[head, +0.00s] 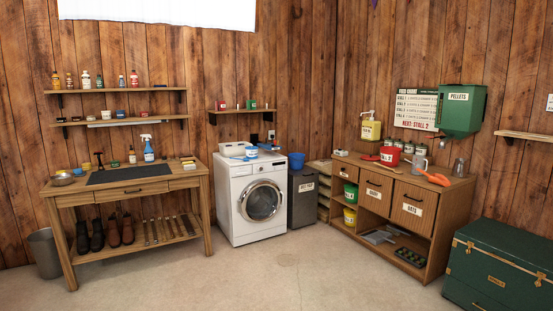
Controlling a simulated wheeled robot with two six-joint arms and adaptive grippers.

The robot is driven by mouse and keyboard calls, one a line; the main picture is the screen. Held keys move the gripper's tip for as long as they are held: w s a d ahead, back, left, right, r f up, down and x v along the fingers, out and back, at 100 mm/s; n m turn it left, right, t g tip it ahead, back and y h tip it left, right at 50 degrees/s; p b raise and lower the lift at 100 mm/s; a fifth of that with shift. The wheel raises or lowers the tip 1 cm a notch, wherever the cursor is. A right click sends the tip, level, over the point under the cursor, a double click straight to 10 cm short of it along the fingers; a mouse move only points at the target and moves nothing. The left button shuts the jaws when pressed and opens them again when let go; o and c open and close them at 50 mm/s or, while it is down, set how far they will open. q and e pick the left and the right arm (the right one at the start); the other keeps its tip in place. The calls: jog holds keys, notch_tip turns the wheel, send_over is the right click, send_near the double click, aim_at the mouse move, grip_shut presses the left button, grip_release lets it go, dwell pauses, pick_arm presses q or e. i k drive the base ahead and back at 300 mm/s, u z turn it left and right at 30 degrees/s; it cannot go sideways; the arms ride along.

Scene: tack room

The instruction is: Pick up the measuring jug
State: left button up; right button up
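A translucent greyish jug (419,163), which looks like the measuring jug, stands upright on top of the wooden feed cabinet (366,218) at the right. An orange scoop (434,178) lies just in front of it and to its right. Neither of my grippers shows in the head view.
A green trunk (500,266) stands right of the cabinet. A white washing machine (258,203) and a dark bin (302,197) stand at the back. A wooden workbench (125,191) is at the left. A green pellet dispenser (462,110) hangs above the cabinet. The middle floor is clear.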

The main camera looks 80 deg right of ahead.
aim_at(418, 161)
jog(key=z, duration=3.55)
jog(key=i, duration=2.1)
jog(key=z, duration=0.25)
jog(key=i, duration=2.8)
jog(key=z, duration=0.75)
